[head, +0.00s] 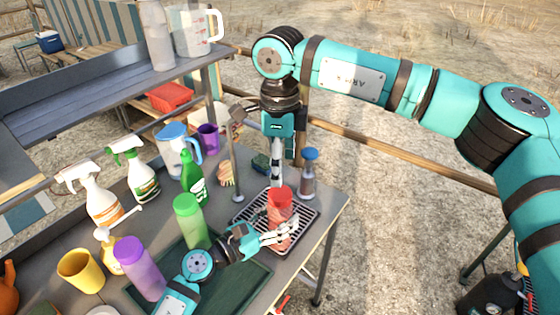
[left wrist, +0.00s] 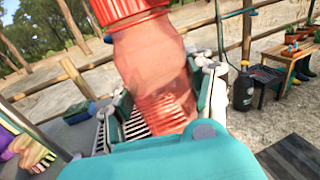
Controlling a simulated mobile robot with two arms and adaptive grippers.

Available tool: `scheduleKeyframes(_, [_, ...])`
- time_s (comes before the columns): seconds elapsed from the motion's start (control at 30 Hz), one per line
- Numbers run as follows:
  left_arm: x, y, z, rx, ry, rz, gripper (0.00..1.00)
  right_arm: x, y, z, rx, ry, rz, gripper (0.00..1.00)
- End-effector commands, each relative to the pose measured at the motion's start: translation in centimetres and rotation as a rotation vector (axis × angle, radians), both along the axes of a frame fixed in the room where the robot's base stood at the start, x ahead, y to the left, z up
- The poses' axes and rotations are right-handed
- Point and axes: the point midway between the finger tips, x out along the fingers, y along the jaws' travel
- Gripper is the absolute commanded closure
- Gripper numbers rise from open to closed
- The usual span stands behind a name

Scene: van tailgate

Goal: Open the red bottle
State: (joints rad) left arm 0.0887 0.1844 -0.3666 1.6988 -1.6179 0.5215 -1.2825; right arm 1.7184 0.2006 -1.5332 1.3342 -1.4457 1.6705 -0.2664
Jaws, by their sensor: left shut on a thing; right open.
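The red bottle (head: 280,204) stands upright over the dark drying rack at the right end of the table; its cap is on. My left gripper (head: 280,236) is shut around the bottle's lower body from the left. In the left wrist view the red bottle (left wrist: 155,75) fills the middle between the fingers, with its ribbed red cap at the top edge. My right gripper (head: 277,180) points down directly above the cap, open. Its fingertips are close to the cap; I cannot tell whether they touch it.
A green bottle (head: 190,222) and a purple bottle (head: 139,268) stand left of my left arm. A blue-topped dispenser (head: 308,175) stands just right of my right gripper. Spray bottles, a yellow cup (head: 80,271) and a blue pitcher (head: 175,148) crowd the left side.

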Motion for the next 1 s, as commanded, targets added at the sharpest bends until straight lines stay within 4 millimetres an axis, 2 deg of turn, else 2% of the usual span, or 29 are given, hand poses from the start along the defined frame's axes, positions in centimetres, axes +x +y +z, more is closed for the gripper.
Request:
scheduleKeyframes(0.7, [0.01,-0.01,0.04,-0.001,-0.001,0.000,1.00,0.01,0.02,0.00,-0.002,-0.001,-1.816,0.33])
scheduleKeyframes(0.9, [0.01,-0.01,0.04,-0.001,-0.001,0.000,1.00,0.03,0.01,0.03,-0.001,-0.001,-2.210,0.33])
scheduleKeyframes(1.0, [0.01,-0.01,0.05,-0.001,-0.001,0.000,1.00,0.03,0.00,0.01,-0.002,-0.001,-2.332,0.33])
